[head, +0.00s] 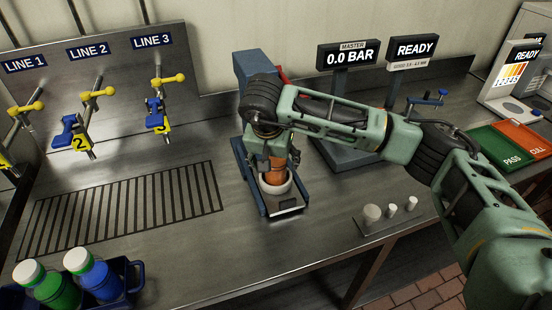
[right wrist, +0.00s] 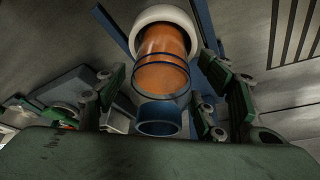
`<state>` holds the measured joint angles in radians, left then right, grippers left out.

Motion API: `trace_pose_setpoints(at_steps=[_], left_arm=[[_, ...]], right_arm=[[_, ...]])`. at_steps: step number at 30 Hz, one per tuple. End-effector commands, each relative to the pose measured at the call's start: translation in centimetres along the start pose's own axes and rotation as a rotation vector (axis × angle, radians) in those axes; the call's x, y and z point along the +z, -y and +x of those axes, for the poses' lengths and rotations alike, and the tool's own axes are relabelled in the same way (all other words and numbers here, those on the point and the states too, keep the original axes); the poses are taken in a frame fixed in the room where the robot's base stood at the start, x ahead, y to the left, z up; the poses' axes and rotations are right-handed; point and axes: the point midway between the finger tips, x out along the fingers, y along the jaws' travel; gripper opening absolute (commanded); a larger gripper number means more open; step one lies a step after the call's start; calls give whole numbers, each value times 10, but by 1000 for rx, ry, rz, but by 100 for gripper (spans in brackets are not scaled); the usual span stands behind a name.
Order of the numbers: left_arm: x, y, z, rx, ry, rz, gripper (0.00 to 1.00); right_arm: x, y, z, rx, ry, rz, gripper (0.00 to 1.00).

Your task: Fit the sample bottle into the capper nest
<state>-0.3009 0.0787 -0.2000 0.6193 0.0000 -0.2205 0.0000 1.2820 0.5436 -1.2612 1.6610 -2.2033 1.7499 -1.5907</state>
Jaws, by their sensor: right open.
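The orange sample bottle (head: 273,172) stands with its lower end inside the white ring of the capper nest (head: 288,186). The right wrist view shows the bottle's orange body (right wrist: 162,52) going into the white ring (right wrist: 148,14), with a blue open-topped neck at the near end. My right gripper (head: 274,152) is over the bottle, its fingers apart on either side of it. In the right wrist view the open fingers (right wrist: 164,78) show gaps to the bottle on both sides. The gripper hides the bottle's top in the head view. My left gripper is not in view.
The blue capper frame (head: 255,66) rises behind the nest. Small white pieces (head: 372,213) stand on a plate to the right. A blue crate (head: 134,275) holds green and blue bottles at front left. Valves (head: 160,105) line the left panel. PASS tray (head: 497,148) is right.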

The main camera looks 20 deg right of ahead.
Motion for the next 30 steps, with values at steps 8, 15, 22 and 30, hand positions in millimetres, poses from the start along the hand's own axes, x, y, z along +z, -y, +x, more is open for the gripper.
trace_pose_setpoints(at_steps=[8, 15, 22, 30], left_arm=[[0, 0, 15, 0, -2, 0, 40], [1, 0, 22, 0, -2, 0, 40], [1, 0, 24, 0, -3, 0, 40], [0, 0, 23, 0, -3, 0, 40]], right_arm=[[0, 1, -57, -7, -8, -2, 64], [0, 1, -100, -5, -5, 0, 64], [0, 0, -116, -2, -2, -1, 64], [0, 0, -116, -2, -1, -1, 64]])
